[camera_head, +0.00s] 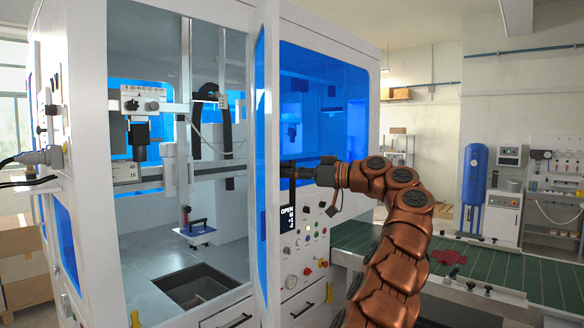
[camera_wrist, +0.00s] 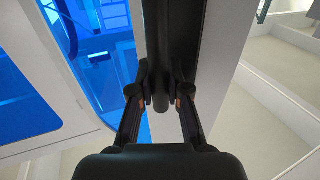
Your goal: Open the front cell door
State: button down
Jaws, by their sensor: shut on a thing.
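The front cell door (camera_head: 259,110) is a narrow-looking panel with a white frame and blue pane, seen nearly edge-on at the cell's front corner. Left of it the front opening shows the interior without blue tint, so the door appears swung outward. My gripper (camera_head: 286,172) reaches from the right to the door's edge. In the wrist view my gripper (camera_wrist: 160,98) is shut on a dark vertical bar handle (camera_wrist: 166,40), one finger on each side. White framing and blue panes show beside the handle.
A control panel (camera_head: 309,228) with buttons and a small display reading "OPEN" is below my gripper. A green conveyor (camera_head: 480,270) carries a dark red piece (camera_head: 448,257) at right. A blue tank (camera_head: 473,190) stands behind it. Inside the cell is a dark recessed bin (camera_head: 195,287).

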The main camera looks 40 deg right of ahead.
jog(key=shift+d, duration=0.1)
dwell(0.3)
jog(key=c, duration=1.1)
grip_release()
jog(key=shift+s, duration=0.1)
jog(key=v, duration=1.2)
jog(key=shift+r, duration=0.1)
jog(key=shift+c, duration=0.3)
